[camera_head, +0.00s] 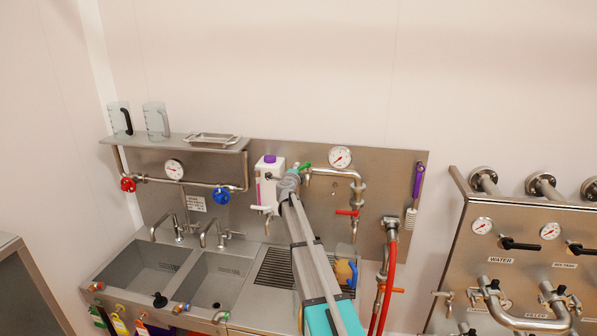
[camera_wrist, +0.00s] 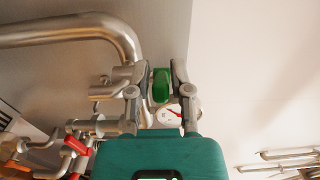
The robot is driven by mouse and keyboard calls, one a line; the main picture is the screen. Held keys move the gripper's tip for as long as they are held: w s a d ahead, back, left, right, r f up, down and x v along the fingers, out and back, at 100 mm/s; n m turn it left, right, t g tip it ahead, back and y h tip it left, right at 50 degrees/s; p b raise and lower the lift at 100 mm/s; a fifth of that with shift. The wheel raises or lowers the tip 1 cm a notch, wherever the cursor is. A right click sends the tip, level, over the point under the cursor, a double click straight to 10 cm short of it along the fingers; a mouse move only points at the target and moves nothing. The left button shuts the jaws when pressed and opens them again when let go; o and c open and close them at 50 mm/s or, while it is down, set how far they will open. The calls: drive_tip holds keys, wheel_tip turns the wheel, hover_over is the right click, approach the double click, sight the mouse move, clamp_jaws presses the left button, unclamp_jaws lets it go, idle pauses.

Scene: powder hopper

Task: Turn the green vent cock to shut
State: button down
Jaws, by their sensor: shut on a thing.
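The green vent cock (camera_wrist: 160,86) sits between the two fingers of my gripper (camera_wrist: 157,78) in the wrist view, and the fingers are closed on it from both sides. In the head view a bit of the green handle (camera_head: 306,166) shows just past my gripper (camera_head: 292,177), near the top of the bent steel pipe. My gripper and arm hide most of the cock there. I cannot tell the exact angle of the handle.
A white dispenser (camera_head: 268,186) hangs just left of my gripper. A gauge (camera_head: 340,158) and a red-handled valve (camera_head: 347,212) are close on the right. A sink (camera_head: 222,280) lies below left. A red hose (camera_head: 388,280) hangs at the right.

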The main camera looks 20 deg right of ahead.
drive_tip(key=shift+w+a, duration=0.15)
drive_tip(key=shift+w, duration=0.1)
drive_tip(key=shift+w, duration=0.75)
drive_tip(key=shift+w, duration=0.8)
drive_tip(key=shift+w+d, duration=0.3)
drive_tip(key=shift+w, duration=0.4)
